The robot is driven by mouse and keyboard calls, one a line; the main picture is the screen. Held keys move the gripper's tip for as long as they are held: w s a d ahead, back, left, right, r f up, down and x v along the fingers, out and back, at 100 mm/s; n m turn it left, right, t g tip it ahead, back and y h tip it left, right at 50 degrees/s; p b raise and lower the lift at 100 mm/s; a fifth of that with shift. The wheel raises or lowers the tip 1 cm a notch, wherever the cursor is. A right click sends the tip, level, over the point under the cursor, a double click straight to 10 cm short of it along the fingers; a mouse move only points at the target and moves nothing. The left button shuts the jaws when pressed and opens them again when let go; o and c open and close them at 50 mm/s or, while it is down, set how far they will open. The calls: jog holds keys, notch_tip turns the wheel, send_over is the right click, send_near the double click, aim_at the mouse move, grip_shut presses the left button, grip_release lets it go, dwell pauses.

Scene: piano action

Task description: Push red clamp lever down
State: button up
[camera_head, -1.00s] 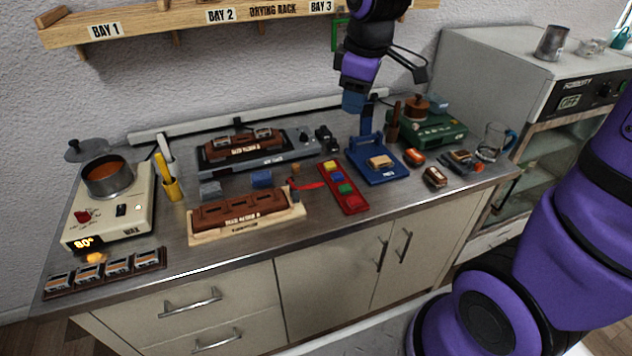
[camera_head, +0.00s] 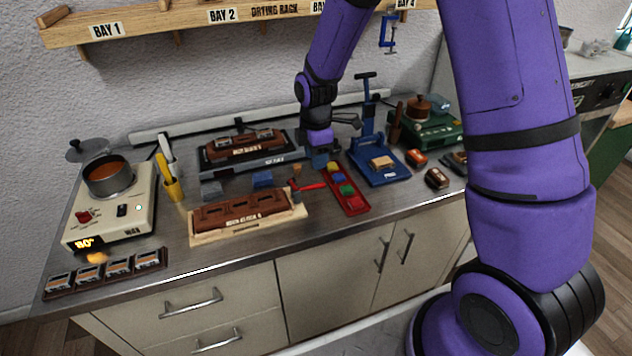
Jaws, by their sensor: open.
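The red clamp lever (camera_head: 309,187) sticks out to the right from a small clamp post at the right end of the wooden fixture (camera_head: 240,233). The fixture holds a long brown piece (camera_head: 240,210). My gripper (camera_head: 316,165) is open and points down just above and behind the lever, with a small gap seeming to lie between them. The fingertips are small and partly lost against the dark things behind them, so contact cannot be told.
A red tray with colored blocks (camera_head: 348,190) lies right of the lever. A blue press (camera_head: 378,170) stands farther right. A grey fixture with another brown piece (camera_head: 245,148) is behind. A hot plate with a pot (camera_head: 110,178) stands at the left.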

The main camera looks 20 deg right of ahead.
notch_tip(320, 180, down, 9)
jog(key=shift+r, duration=0.1)
dwell(0.3)
grip_shut()
